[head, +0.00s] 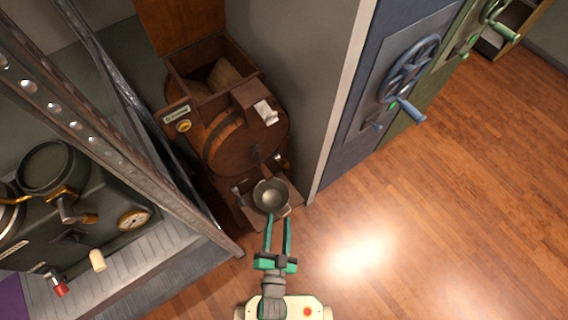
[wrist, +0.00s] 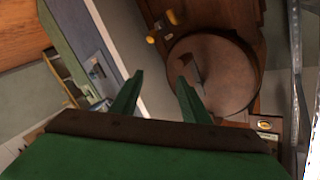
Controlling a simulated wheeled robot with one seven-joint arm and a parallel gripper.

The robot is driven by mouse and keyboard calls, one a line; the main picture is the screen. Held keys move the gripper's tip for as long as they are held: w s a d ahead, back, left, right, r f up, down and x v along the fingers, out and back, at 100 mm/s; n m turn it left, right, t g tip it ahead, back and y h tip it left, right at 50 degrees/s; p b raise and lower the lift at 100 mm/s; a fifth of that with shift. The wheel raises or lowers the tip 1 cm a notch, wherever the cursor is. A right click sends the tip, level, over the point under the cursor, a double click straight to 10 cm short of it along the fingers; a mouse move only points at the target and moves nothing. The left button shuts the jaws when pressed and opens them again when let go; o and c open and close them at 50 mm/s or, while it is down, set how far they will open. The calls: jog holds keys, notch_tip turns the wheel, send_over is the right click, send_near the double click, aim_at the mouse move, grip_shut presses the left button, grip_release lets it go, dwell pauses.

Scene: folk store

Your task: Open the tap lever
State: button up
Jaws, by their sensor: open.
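A wooden barrel (head: 225,140) lies on its side in a dark wooden stand, its round face toward me. In the wrist view the barrel's round face (wrist: 225,80) fills the upper right, with a small dark fitting (wrist: 190,72) on it. I cannot tell for certain which small part is the tap lever; a dark fitting (head: 256,154) shows low on the face in the head view. A metal bowl-like cup (head: 270,195) sits below it. My green gripper (head: 278,218) is open and empty, its fingertips just in front of the cup in the picture. In the wrist view the fingers (wrist: 160,76) are spread apart.
A grey wall stands right of the barrel, then a blue cabinet with a handwheel (head: 410,72). A riveted metal frame (head: 110,140) and a machine with a gauge (head: 133,218) stand left. The wooden floor (head: 430,220) at right is clear.

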aim_at(284, 164)
jog(key=w+f+m, duration=0.1)
jog(key=w+f, duration=0.1)
jog(key=w, duration=0.6)
jog(key=w+d+f+m, duration=0.1)
jog(key=w+f+m, duration=0.1)
jog(key=w, duration=0.7)
jog(key=w+d+f+m+t+h, duration=0.1)
jog(key=w+f, duration=0.3)
jog(key=w, duration=0.4)
jog(key=shift+w+m, duration=0.35)
jog(key=shift+m, duration=0.15)
